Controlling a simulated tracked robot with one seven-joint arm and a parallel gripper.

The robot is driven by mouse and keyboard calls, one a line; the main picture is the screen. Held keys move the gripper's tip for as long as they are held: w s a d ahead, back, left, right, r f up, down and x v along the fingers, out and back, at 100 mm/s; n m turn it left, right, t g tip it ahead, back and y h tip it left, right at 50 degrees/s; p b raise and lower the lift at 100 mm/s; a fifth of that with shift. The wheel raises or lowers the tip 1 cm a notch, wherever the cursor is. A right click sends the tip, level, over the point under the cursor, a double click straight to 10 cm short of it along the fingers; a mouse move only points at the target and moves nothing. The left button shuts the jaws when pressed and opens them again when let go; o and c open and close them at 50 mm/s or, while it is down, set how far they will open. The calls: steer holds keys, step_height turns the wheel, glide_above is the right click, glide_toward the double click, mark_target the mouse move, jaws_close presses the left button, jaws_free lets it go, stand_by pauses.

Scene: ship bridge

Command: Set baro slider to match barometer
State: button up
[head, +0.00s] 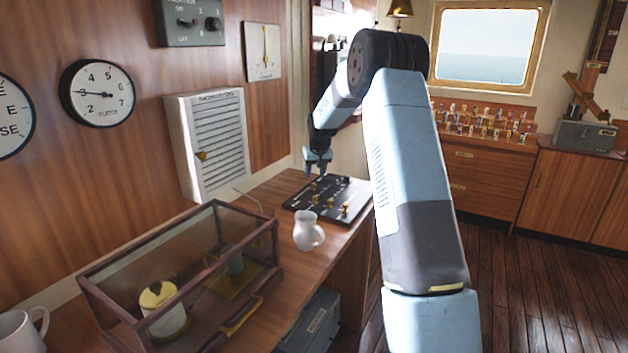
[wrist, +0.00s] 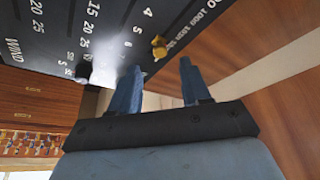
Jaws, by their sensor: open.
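A black slider panel (head: 330,197) with several brass knobs lies on the wooden desk. In the wrist view the panel (wrist: 60,40) shows number rows, one marked WIND and an edge row with figures around 1000 and 1010. A brass knob (wrist: 159,46) sits beside that edge row. My gripper (head: 318,168) is over the panel's far end, open, its fingers (wrist: 160,82) apart with nothing between them. The knob is just beyond the fingertips. I cannot tell for sure which instrument is the barometer; a white dial (head: 97,93) and a pale upright gauge (head: 263,52) hang on the wall.
A white jug (head: 307,232) stands on the desk just in front of the panel. A glass-sided case (head: 275,262) with brass parts stands nearer. A white mug (head: 22,330) is at the lower left. A white louvred box (head: 212,145) sticks out from the wall.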

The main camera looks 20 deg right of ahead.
steer(key=v, duration=0.8)
steer(key=shift+r, duration=0.35)
steer(key=shift+s+a, duration=0.1)
steer(key=shift+s, duration=0.1)
